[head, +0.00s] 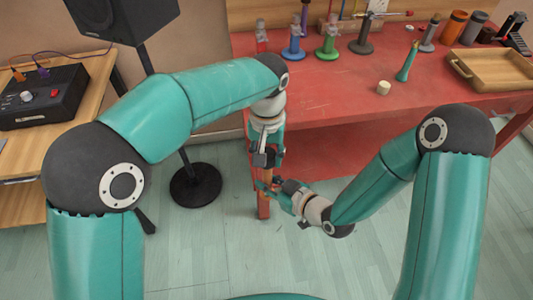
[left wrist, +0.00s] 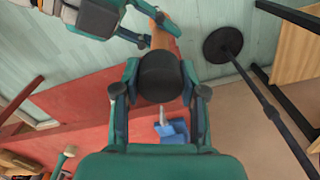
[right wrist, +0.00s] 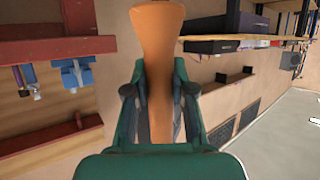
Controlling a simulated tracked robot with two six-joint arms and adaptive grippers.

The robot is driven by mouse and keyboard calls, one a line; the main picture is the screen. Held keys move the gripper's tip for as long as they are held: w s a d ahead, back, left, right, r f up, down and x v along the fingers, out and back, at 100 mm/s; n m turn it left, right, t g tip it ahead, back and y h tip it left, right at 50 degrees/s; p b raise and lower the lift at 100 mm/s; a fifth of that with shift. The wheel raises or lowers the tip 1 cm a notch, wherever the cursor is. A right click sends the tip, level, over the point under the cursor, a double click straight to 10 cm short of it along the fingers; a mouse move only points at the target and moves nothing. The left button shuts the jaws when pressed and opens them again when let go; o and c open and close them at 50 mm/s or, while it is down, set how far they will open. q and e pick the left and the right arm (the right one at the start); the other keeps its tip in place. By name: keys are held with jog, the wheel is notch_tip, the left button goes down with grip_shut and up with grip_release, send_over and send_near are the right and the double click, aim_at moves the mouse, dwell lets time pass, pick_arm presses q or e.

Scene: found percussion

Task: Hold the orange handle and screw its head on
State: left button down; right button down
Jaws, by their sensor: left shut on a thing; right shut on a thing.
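The orange handle (head: 263,207) hangs about upright in front of the red table. My right gripper (head: 275,186) is shut around it, and its flared end (right wrist: 157,25) sticks out past the fingers in the right wrist view. My left gripper (head: 265,157) is just above the right one, pointing down. In the left wrist view it is shut on a dark round head (left wrist: 160,77). The handle (left wrist: 165,38) shows just beyond that head, roughly in line with it. Whether head and handle touch is hidden by the fingers.
The red table (head: 340,115) carries blue (head: 293,48), green (head: 327,47) and grey (head: 363,40) stands, a teal handle (head: 407,64), a cream head (head: 384,88) and a wooden tray (head: 492,75). A speaker stand base (head: 196,184) is on the floor at left. Floor below the grippers looks clear.

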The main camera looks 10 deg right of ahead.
pick_arm(q)
jog(key=m, duration=0.9)
jog(key=c, duration=0.6)
grip_release()
jog(key=shift+c, duration=0.2)
jog(key=shift+r, duration=2.25)
jog(key=shift+c, duration=0.4)
